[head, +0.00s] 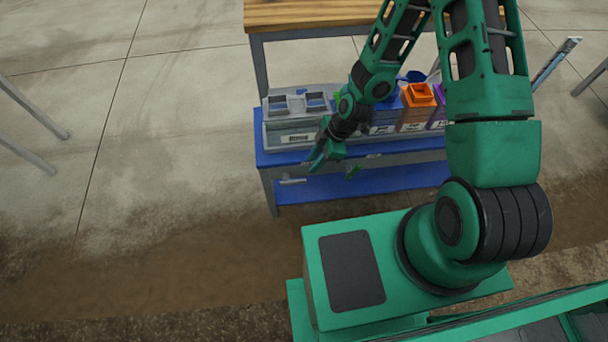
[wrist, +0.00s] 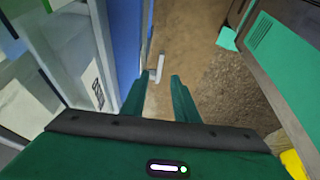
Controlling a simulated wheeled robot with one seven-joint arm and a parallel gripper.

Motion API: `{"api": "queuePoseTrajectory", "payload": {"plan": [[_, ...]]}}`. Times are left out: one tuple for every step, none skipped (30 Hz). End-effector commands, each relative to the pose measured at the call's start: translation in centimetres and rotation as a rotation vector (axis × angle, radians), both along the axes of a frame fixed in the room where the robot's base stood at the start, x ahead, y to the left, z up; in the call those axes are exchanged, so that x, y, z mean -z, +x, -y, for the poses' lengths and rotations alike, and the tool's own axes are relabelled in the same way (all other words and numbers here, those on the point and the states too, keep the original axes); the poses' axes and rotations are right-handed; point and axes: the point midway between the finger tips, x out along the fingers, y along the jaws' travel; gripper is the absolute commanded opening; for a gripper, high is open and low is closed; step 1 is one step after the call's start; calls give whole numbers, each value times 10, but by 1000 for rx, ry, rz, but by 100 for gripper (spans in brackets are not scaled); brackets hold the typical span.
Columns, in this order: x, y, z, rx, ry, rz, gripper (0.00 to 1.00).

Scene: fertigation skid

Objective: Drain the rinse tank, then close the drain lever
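The rinse tank (head: 297,136) is a grey, clear-walled box with a white label, at the left end of the blue skid. Its labelled wall (wrist: 92,88) fills the left of the wrist view. A light grey lever (head: 292,181) sticks out below the tank at the skid's front; in the wrist view a pale handle (wrist: 158,72) shows just beyond my fingertips. I cannot tell its open or closed position. My gripper (head: 318,162) is in front of the tank, its fingers (wrist: 158,82) apart and empty. The water level is not clear.
Blue, orange (head: 418,96) and purple containers stand right of the tank, partly behind my arm. A small green part (head: 353,172) shows at the skid's front. A wooden-topped bench (head: 300,14) is behind. Open floor lies to the left.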

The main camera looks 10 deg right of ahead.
Motion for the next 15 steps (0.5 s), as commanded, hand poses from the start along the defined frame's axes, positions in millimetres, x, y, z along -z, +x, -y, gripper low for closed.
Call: {"api": "queuePoseTrajectory", "payload": {"plan": [[0, 0, 0, 1, 0, 0, 27], [0, 0, 1, 1, 0, 0, 27], [0, 0, 1, 1, 0, 0, 27], [0, 0, 1, 1, 0, 0, 27], [0, 0, 1, 1, 0, 0, 27], [0, 0, 1, 1, 0, 0, 27], [0, 0, 1, 1, 0, 0, 27], [0, 0, 1, 1, 0, 0, 27], [0, 0, 1, 1, 0, 0, 27], [1, 0, 0, 1, 0, 0, 27], [2, 0, 0, 1, 0, 0, 27], [4, 0, -1, 1, 0, -1, 27], [5, 0, -2, 1, 0, -1, 27], [8, 0, -3, 1, 0, -1, 27], [11, 0, -4, 0, 0, -2, 27]]}}
